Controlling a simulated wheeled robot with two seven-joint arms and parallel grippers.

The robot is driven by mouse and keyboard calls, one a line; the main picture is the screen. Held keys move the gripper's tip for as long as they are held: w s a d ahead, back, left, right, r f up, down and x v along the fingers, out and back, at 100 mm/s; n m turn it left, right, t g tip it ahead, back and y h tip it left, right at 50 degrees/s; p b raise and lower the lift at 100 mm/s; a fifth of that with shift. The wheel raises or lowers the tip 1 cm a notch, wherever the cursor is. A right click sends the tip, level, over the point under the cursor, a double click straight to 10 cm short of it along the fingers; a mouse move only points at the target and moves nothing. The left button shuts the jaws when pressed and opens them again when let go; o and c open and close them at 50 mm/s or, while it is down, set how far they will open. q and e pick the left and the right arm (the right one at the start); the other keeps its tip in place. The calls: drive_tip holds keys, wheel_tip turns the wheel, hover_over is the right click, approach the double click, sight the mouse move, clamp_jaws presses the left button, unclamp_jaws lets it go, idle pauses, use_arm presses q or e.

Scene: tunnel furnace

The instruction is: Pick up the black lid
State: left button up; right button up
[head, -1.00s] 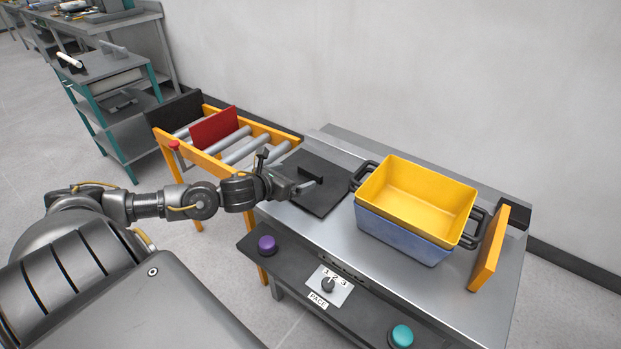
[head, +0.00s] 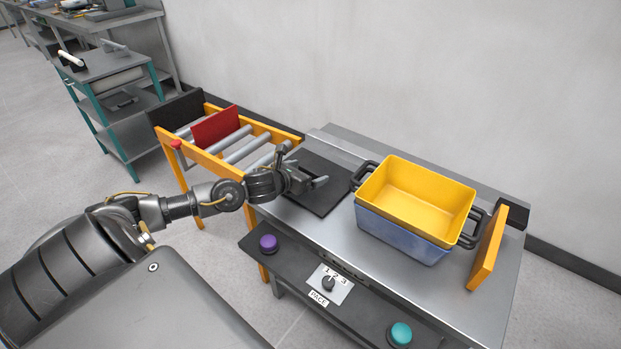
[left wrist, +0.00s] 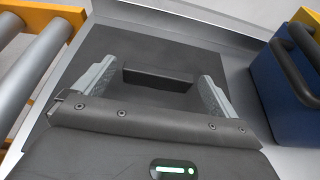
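The black lid (head: 324,203) is a flat dark square plate lying on the left part of the steel table. In the left wrist view its raised bar handle (left wrist: 158,80) shows between the two fingers of my left gripper (left wrist: 157,84). The fingers are spread, one near each end of the handle, with visible gaps. In the head view my left gripper (head: 318,182) is over the lid and hides most of the handle. I cannot tell how far the fingers reach down beside it. My right gripper is not in view.
A blue box with a yellow inside (head: 420,203) and black side handles stands right of the lid. An orange panel (head: 488,248) stands beyond it. A roller conveyor (head: 239,148) with a red plate (head: 216,126) adjoins at left. Purple (head: 268,243) and teal (head: 400,334) buttons line the front.

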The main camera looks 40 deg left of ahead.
use_arm(q)
drive_tip(key=c, duration=0.8)
